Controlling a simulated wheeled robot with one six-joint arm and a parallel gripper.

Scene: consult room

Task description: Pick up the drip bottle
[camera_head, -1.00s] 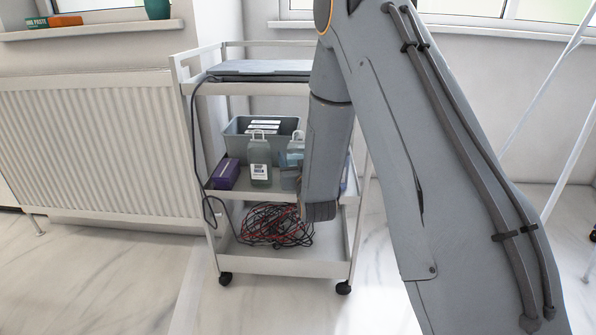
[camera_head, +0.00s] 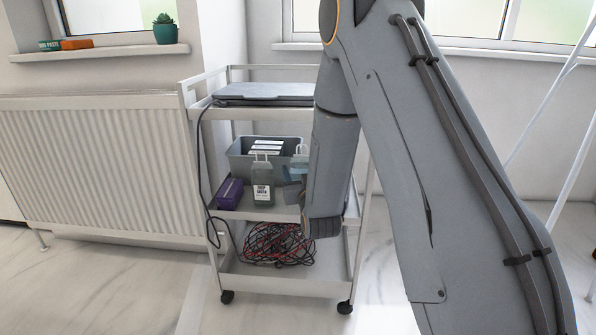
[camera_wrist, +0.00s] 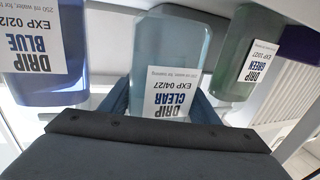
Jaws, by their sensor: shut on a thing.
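The clear drip bottle (camera_wrist: 172,45), pale blue-grey with a "DRIP CLEAR" label, appears upside down in the wrist view. My gripper (camera_wrist: 162,105) is shut on it, with a blue-grey finger at each side. In the head view the clear bottle (camera_head: 298,166) is mostly behind my wrist, at the middle shelf of the trolley. I cannot tell whether its base touches the shelf. The green drip bottle (camera_head: 262,188) stands to its left; it also shows in the wrist view (camera_wrist: 236,60). The blue drip bottle (camera_wrist: 45,60) is on the other side.
The white trolley (camera_head: 285,287) carries a flat grey device on top, a grey bin (camera_head: 239,160) and a purple box (camera_head: 230,193) on the middle shelf, and tangled cables (camera_head: 275,245) below. A radiator (camera_head: 100,165) stands left. Neighbouring bottles are close to my gripper.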

